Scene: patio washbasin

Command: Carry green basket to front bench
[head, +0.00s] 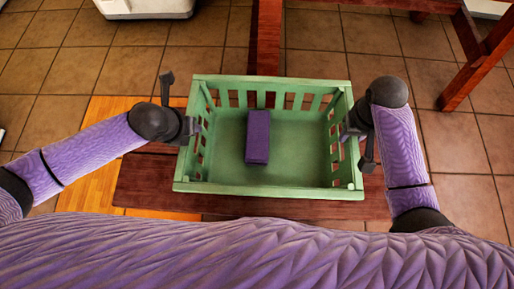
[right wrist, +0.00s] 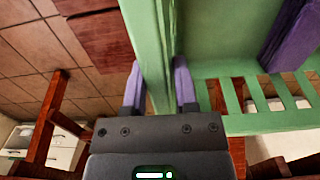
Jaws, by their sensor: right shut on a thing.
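The green basket (head: 300,185), a slatted open crate, is level in front of me in the head view. A purple block (head: 257,137) lies inside it. My right gripper (head: 349,132) is shut on the basket's right wall; in the right wrist view its fingers straddle the green wall (right wrist: 154,60). My left gripper (head: 190,129) is at the basket's left wall; its fingertips are too small to tell open from shut. A dark red wooden bench (head: 150,185) lies under the basket. I cannot tell whether the basket touches it.
A light wooden slatted surface (head: 85,178) lies to the left. Red wooden beams (head: 480,70) of another piece of furniture stand at the right and back. A white object (head: 145,8) is at the back left. Tiled floor (head: 420,50) is open between them.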

